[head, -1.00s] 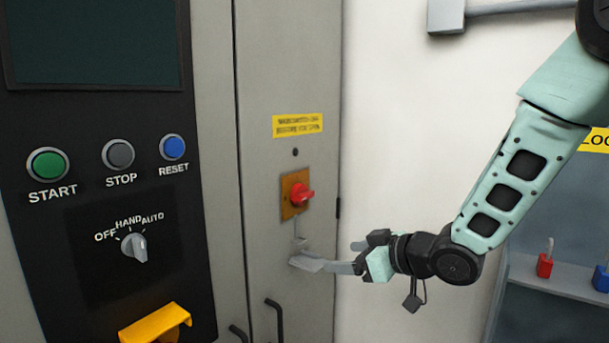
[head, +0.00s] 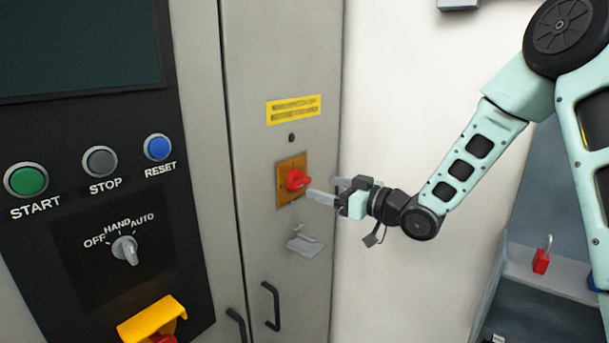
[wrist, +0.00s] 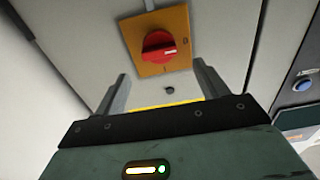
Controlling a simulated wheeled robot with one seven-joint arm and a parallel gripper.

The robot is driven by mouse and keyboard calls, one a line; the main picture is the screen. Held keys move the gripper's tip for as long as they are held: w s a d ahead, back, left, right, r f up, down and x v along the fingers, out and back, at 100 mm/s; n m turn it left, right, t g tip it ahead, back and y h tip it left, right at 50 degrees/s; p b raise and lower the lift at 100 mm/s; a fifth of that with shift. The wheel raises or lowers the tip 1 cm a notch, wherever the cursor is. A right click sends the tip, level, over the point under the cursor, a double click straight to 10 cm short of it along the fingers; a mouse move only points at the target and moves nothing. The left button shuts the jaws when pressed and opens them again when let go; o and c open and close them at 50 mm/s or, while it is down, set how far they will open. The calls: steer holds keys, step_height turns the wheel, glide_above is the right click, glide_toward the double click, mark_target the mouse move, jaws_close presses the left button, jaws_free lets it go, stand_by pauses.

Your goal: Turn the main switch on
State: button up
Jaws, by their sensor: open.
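The main switch is a red rotary knob (head: 298,180) on an orange-yellow plate (head: 284,190), set on the grey cabinet door below a yellow label (head: 293,109). In the wrist view the red knob (wrist: 159,45) sits ahead of and between the two fingers, with its plate around it. My gripper (head: 327,189) is open and empty, just right of the knob, its fingers pointing at the door. In the wrist view my gripper (wrist: 156,88) shows its fingers spread wide. I see no contact with the knob; the remaining gap is hard to judge.
A grey metal latch piece (head: 304,246) sticks out below the switch, with a black door handle (head: 271,306) lower down. The control panel at left has START, STOP and RESET buttons and a selector knob (head: 125,249). A red padlock (head: 541,260) sits on the right shelf.

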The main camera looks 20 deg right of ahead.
mark_target(305, 181)
steer(key=p+x, duration=0.2)
steer(key=x, duration=0.5)
steer(key=shift+a, duration=0.1)
steer(key=c, duration=1)
